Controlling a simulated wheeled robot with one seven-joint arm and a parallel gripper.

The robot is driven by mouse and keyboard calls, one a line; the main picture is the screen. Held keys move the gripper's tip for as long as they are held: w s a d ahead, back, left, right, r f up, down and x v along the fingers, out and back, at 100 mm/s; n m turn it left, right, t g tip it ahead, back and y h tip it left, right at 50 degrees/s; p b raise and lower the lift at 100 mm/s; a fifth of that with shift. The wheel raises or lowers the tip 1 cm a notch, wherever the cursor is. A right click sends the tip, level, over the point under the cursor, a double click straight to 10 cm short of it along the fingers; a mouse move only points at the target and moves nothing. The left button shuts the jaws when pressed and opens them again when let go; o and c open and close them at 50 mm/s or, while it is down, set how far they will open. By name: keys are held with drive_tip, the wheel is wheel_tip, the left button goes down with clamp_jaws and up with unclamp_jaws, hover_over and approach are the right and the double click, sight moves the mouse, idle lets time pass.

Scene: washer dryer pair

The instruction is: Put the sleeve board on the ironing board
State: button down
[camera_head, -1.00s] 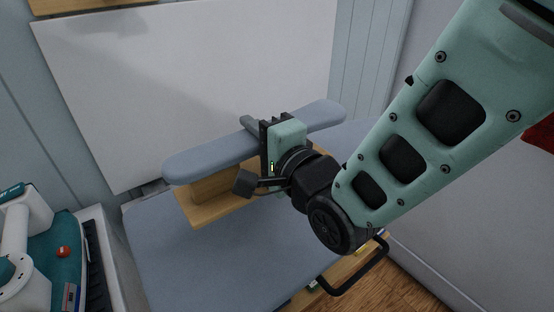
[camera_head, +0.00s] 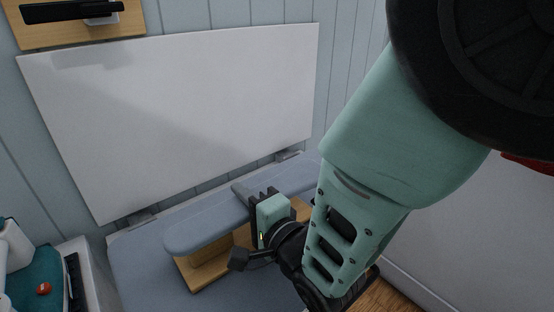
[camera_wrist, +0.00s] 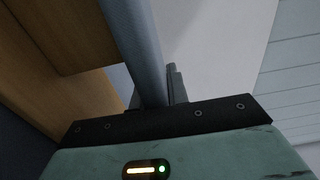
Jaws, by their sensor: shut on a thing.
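The sleeve board has a long grey-blue padded top (camera_head: 203,225) and a wooden base (camera_head: 208,262). My gripper (camera_head: 258,200) is shut on the edge of the padded top near its middle. In the wrist view the padded top (camera_wrist: 135,40) runs between the fingers, with the wood (camera_wrist: 65,35) at the left. The ironing board (camera_head: 150,280) is the grey-blue surface under and around the sleeve board. The base appears low over the ironing board; I cannot tell whether it touches. My gripper and arm hide the right part of both.
A white panel (camera_head: 175,115) stands against the wall behind the ironing board. A white machine (camera_head: 85,280) with a teal top (camera_head: 35,280) is at the left. A wooden shelf with a dark object (camera_head: 70,12) is at the upper left. Wooden floor shows at the lower right.

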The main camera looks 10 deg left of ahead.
drive_tip(key=shift+f, duration=0.1)
drive_tip(key=c, duration=1.4)
unclamp_jaws()
drive_tip(key=shift+o, duration=0.2)
